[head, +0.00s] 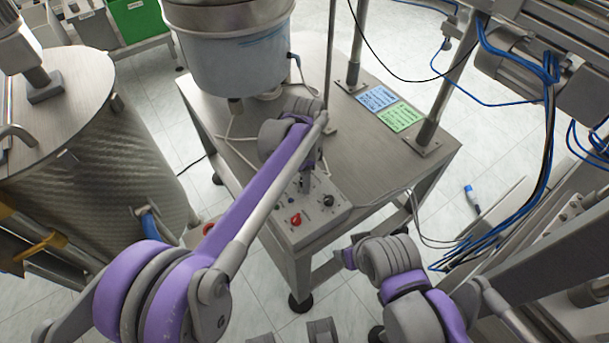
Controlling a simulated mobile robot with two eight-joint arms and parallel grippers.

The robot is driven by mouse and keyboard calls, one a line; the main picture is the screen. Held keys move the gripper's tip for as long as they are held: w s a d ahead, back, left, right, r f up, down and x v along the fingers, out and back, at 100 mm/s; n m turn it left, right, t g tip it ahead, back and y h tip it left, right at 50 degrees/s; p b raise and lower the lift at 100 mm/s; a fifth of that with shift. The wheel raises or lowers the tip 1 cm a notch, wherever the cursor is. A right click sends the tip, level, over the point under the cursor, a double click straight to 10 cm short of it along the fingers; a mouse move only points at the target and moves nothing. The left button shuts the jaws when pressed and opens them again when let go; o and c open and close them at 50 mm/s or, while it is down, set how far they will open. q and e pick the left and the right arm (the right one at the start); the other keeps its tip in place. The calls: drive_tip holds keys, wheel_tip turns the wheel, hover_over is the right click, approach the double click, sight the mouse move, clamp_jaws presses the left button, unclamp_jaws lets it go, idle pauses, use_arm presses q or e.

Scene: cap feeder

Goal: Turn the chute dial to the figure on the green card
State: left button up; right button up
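The green card (399,116) lies flat on the steel table's right side; its writing is too small to read. A light grey control box (318,219) sits at the table's front corner. On it I see a red knob (296,219) and a black knob (328,200); I cannot tell which is the chute dial, and their scales are unreadable. My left gripper (305,188) points down over the back of the box, partly hidden by its own arm; its fingers are too small to judge. My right arm is folded low, right of the box, and its fingers do not show clearly.
A blue card (377,98) lies beside the green one. A large round feeder bowl (235,60) stands on the table (350,145). Metal posts rise at the table's back and right. A steel drum (90,150) stands left. Blue cables (500,220) hang at right.

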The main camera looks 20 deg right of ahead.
use_arm(q)
wheel_tip(320, 180, up, 11)
drive_tip(key=p, duration=0.1)
idle(0.4)
drive_tip(key=shift+f, duration=0.1)
drive_tip(key=s+a+r+n+t+p, duration=0.1)
drive_tip(key=s+a+n, duration=0.15)
drive_tip(key=a, duration=0.35)
drive_tip(key=s+a+r+n+p, duration=0.2)
drive_tip(key=a+n, duration=0.1)
drive_tip(key=a, duration=0.3)
drive_tip(key=s+a+r+n+t+p, duration=0.1)
drive_tip(key=s+a+n, duration=0.15)
drive_tip(key=a, duration=0.35)
drive_tip(key=s+a+f+n+t+p, duration=0.3)
drive_tip(key=s+a+f+n, duration=0.2)
drive_tip(key=s+a+n, duration=0.6)
drive_tip(key=shift+s+a, duration=0.7)
drive_tip(key=shift+s, duration=0.45)
